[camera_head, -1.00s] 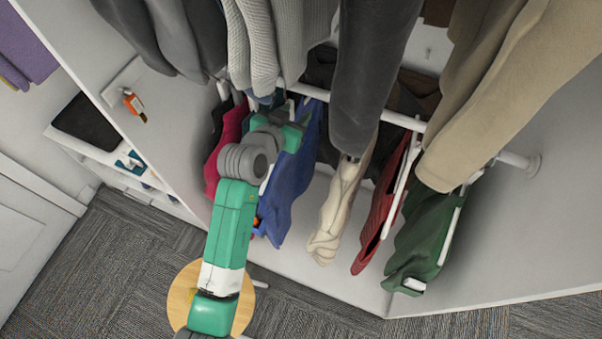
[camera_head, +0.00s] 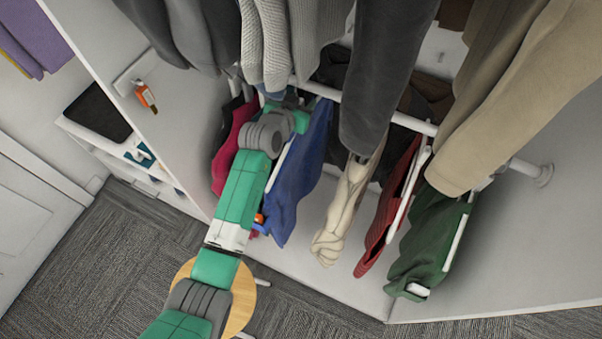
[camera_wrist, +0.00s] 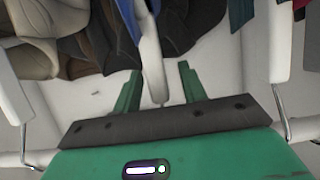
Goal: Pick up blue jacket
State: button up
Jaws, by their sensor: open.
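The blue jacket (camera_head: 300,180) hangs on a white hanger from the white rail (camera_head: 400,119) in the head view, between a crimson garment and a cream one. My green gripper is at the upper left of the jacket, close below the rail; its fingertips are hidden in the head view. In the wrist view my gripper (camera_wrist: 158,90) is open, with its two green fingers apart. A white hanger part (camera_wrist: 150,62) stands between the fingers. I cannot tell whether they touch it. A narrow blue strip shows beside the hanger at the top of the wrist view.
The crimson garment (camera_head: 228,158) hangs close on the left. The cream garment (camera_head: 345,205), a red one (camera_head: 388,215) and a green one (camera_head: 428,245) hang to the right. Grey and beige clothes hang above. A round wooden stool (camera_head: 243,300) stands on the carpet below.

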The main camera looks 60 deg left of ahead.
grip_shut()
jog(key=shift+r, duration=0.15)
dwell(1.3)
